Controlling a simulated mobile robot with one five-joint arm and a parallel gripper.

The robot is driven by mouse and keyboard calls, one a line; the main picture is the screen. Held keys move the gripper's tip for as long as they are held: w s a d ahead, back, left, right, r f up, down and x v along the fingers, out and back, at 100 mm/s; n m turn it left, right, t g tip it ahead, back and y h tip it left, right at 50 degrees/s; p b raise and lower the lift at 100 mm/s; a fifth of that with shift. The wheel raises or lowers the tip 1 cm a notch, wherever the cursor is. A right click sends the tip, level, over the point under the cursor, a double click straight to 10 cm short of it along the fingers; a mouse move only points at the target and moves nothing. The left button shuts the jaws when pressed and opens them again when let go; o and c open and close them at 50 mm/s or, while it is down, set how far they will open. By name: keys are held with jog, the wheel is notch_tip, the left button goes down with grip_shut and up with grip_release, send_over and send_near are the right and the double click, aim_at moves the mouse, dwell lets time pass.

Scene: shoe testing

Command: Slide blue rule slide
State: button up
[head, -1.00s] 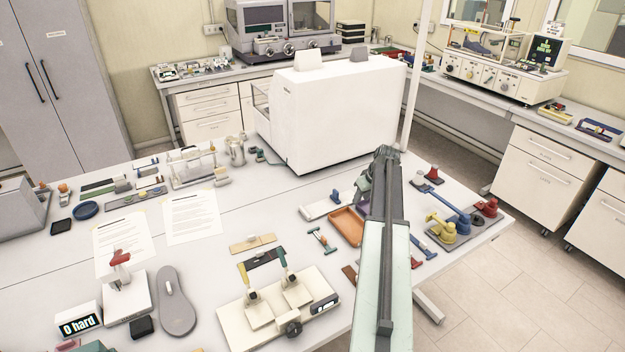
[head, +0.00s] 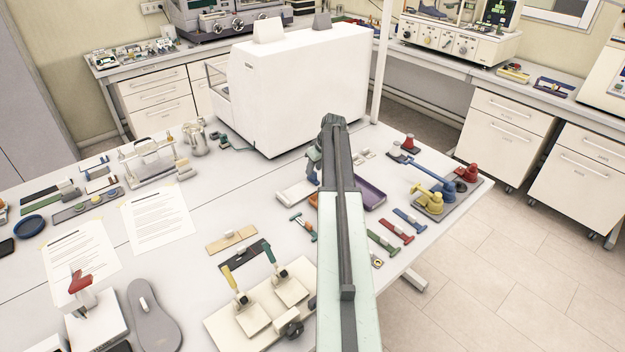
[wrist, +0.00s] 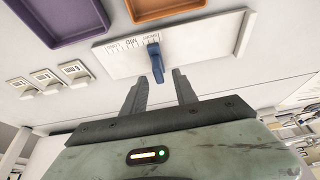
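The white rule plate (wrist: 122,50) with printed scale marks lies across the upper middle of the wrist view. Its blue slide (wrist: 156,60) stands on the plate near the scale. My gripper (wrist: 160,77) is open, with its two fingers apart. The blue slide shows in line with the gap between the fingertips, and its lower end reaches into that gap in the picture. I cannot tell whether a finger touches it. In the head view the plate's left end (head: 296,192) shows beside my arm.
A purple tray (wrist: 62,42) and an orange tray (wrist: 160,15) lie beside the plate. Several small labelled tiles (wrist: 45,82) sit at left. In the head view, a big white machine (head: 290,95) stands behind, and coloured clips (head: 397,230) lie to the right.

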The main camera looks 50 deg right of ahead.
aim_at(313, 176)
jog(key=b+x, duration=0.2)
jog(key=x, duration=0.1)
jog(key=shift+f, duration=0.25)
jog(key=shift+r, duration=0.1)
grip_shut()
dwell(1.0)
